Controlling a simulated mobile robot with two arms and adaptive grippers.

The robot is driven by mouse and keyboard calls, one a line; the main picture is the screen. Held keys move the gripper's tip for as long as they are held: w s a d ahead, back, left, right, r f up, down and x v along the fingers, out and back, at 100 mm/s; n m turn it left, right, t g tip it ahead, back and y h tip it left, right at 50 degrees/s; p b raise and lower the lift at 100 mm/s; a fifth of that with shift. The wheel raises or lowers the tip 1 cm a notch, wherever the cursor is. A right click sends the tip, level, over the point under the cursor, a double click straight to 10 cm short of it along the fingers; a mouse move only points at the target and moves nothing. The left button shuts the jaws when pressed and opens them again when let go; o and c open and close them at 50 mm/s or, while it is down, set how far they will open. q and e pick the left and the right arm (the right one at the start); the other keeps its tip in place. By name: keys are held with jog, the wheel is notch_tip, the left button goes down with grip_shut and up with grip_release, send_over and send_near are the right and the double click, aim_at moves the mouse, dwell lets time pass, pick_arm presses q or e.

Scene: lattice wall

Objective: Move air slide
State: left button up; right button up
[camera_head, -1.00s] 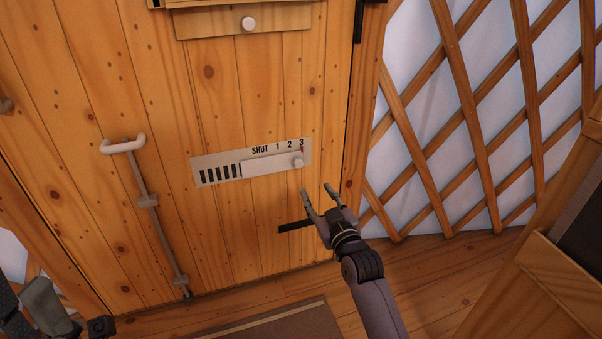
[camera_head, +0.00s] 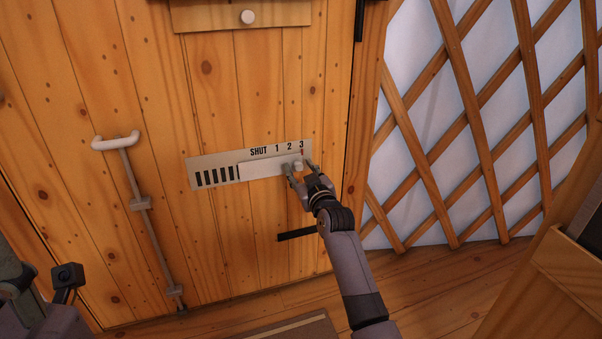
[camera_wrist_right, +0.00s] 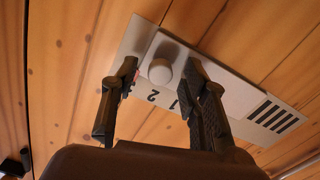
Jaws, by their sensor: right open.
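The air slide (camera_head: 262,168) is a pale plate on the wooden door, marked SHUT, 1, 2, 3, with dark vent slots showing at its left end. Its round white knob (camera_head: 298,166) is at the right end, below the 3. In the right wrist view the knob (camera_wrist_right: 160,72) is between the fingers. My right gripper (camera_head: 301,168) is open, with one finger on each side of the knob; I cannot tell whether they touch it. My left arm shows at the lower left edge, but its gripper fingers cannot be made out.
A white handle on a vertical rod (camera_head: 118,141) is on the door left of the slide. A board with a knob (camera_head: 247,17) is above. A dark bar (camera_head: 297,234) sticks out below. A lattice wall (camera_head: 450,130) stands at the right.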

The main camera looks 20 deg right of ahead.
jog(key=shift+c, duration=0.3)
grip_shut()
dwell(0.6)
